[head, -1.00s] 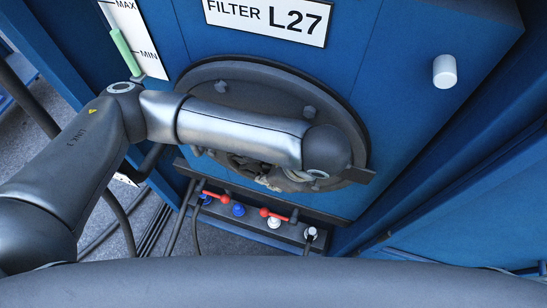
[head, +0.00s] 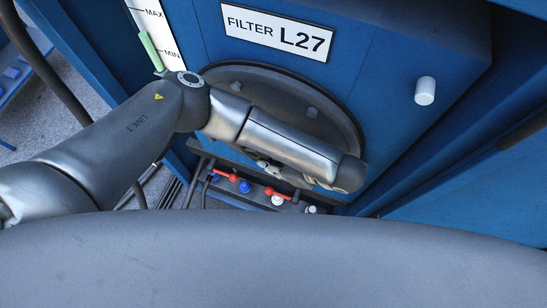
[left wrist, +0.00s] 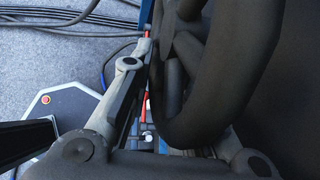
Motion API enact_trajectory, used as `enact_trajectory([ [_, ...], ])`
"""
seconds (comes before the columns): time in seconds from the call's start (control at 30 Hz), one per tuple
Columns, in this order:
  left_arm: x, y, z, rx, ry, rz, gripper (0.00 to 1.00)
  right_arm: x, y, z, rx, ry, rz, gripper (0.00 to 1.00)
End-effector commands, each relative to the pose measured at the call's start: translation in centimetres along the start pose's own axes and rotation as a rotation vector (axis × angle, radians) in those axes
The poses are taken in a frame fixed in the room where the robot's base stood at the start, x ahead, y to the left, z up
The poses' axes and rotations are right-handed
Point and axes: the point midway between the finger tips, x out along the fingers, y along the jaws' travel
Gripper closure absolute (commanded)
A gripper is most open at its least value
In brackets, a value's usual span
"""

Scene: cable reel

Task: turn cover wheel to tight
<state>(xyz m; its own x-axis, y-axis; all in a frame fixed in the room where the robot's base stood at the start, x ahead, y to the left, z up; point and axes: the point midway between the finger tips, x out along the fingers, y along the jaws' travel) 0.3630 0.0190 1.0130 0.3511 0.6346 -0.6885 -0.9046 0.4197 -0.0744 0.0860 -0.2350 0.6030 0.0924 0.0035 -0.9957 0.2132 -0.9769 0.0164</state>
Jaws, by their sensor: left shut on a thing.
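The round dark cover (head: 318,97) with knobs on it is set in the blue panel below the "FILTER L27" sign in the head view. My left arm crosses in front of its lower part and hides much of it, including most of the wheel. The left wrist view shows the thick black curved rim of the cover wheel (left wrist: 235,75) close up. My left gripper (left wrist: 150,112) is shut on this rim, with one finger to its left and the other mostly hidden behind it. In the head view the left gripper (head: 268,168) shows only partly below my forearm. My right gripper is not in view.
Below the cover is a dark ledge with red valve handles (head: 277,193) and a blue knob (head: 245,187). A white knob (head: 425,91) sticks out of the panel at right. A MIN/MAX gauge (head: 155,35) is at upper left. Cables (left wrist: 75,22) lie on the grey floor.

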Motion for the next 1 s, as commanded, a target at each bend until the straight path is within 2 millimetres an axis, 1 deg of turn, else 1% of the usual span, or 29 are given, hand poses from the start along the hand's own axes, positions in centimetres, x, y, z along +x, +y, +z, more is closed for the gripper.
enact_trajectory([
  [0.03,0.11,0.3,-0.48,0.008,0.01,0.003,1.0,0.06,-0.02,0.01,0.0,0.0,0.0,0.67],
  [0.33,0.15,0.35,-0.5,0.008,0.01,0.004,1.0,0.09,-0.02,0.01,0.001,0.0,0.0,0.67],
  [0.37,0.15,0.35,-0.51,0.008,0.01,0.004,0.79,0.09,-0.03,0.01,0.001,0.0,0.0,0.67],
  [0.47,0.13,0.3,-0.43,0.007,0.009,0.004,0.66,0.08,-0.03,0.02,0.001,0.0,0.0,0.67],
  [0.5,0.12,0.27,-0.39,0.006,0.008,0.003,0.65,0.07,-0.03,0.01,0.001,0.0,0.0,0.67],
  [1.0,0.05,0.07,-0.15,0.002,0.004,0.001,0.65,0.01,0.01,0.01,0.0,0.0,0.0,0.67],
])
